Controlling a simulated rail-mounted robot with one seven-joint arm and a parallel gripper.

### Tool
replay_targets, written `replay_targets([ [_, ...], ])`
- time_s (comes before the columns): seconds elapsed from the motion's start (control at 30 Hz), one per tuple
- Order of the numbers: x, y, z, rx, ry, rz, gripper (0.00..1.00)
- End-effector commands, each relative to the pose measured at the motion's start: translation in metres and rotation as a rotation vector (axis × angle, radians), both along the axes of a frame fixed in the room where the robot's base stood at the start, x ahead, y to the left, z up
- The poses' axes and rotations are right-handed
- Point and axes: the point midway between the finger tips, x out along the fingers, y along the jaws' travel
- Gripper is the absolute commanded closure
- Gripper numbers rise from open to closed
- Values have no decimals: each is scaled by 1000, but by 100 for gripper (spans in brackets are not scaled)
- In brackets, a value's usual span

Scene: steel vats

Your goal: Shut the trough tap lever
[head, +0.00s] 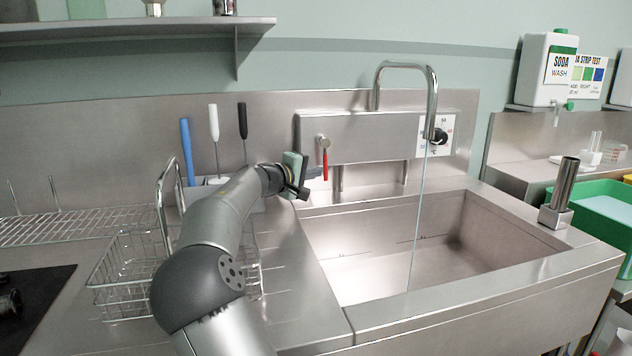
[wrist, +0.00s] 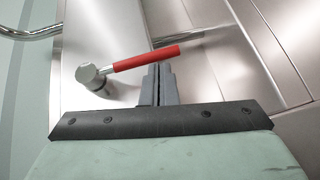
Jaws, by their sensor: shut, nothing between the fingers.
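The tap lever (head: 325,164) has a red handle and hangs down from a round metal pivot on the steel panel behind the trough. It also shows in the wrist view (wrist: 146,58), its red handle crossing just beyond my fingertips. My gripper (wrist: 158,72) is shut and empty, its fingertips close to the handle; I cannot tell whether they touch it. In the head view my gripper (head: 314,173) is just left of the handle, partly hidden by my wrist. A thin stream of water (head: 416,215) falls from the curved spout (head: 431,85) into the steel trough (head: 450,215).
A wire basket (head: 125,270) stands on the drainer at left, beside my arm. Blue, white and black-handled tools (head: 214,125) stand upright behind my arm. A dial (head: 440,136) sits on the panel at right. The trough interior is clear.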

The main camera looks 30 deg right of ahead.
Motion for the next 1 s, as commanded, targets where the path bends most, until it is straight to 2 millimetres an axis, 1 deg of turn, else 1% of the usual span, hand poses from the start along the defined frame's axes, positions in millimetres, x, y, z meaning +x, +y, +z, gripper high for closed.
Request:
replay_targets([
  [0.03,-1,-3,-3,0,-1,-1,100],
  [0.3,-4,-12,-5,2,-1,-1,100],
  [1.0,-5,-13,-5,2,0,-1,100],
])
